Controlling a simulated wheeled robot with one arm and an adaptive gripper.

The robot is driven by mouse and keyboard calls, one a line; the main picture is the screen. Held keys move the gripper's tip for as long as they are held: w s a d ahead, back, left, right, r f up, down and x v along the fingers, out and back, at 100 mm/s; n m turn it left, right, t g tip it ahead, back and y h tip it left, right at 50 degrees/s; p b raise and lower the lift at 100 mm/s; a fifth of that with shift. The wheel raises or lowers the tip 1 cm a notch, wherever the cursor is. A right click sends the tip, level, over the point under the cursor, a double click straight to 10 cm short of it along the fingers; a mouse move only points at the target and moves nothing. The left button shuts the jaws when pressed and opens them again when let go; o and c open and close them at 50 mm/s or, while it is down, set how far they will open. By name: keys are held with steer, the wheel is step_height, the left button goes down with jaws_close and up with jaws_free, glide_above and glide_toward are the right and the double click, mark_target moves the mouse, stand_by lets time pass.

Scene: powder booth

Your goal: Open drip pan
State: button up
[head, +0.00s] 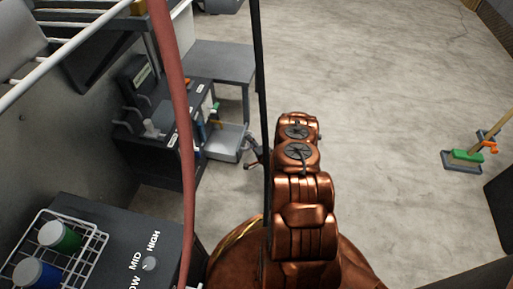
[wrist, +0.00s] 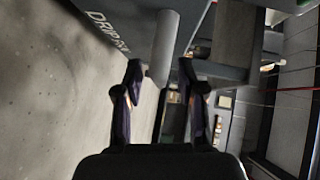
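A light grey tray (head: 226,146), which looks like the drip pan, juts from the right side of the dark workstation in the head view. My gripper (head: 254,160) is just right of the tray's outer end, small and partly hidden by a dark upright pole. In the wrist view a panel edge carries a label starting "DRIP" (wrist: 108,32). A grey rounded bar (wrist: 163,48), apparently the pan's handle, lies ahead and between the spread fingertips. My gripper (wrist: 160,72) is open there, with visible gaps on both sides of the bar; contact cannot be told.
A grey table (head: 220,62) stands behind the tray. A red hose (head: 178,120) and the dark pole (head: 262,90) cross the head view. A dark cabinet with a wire rack (head: 95,240) is at lower left.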

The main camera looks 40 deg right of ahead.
steer(key=s+a+r, duration=0.1)
steer(key=s, duration=1)
steer(key=shift+s+r, duration=0.15)
steer(key=shift+r, duration=0.2)
steer(key=shift+a, duration=0.1)
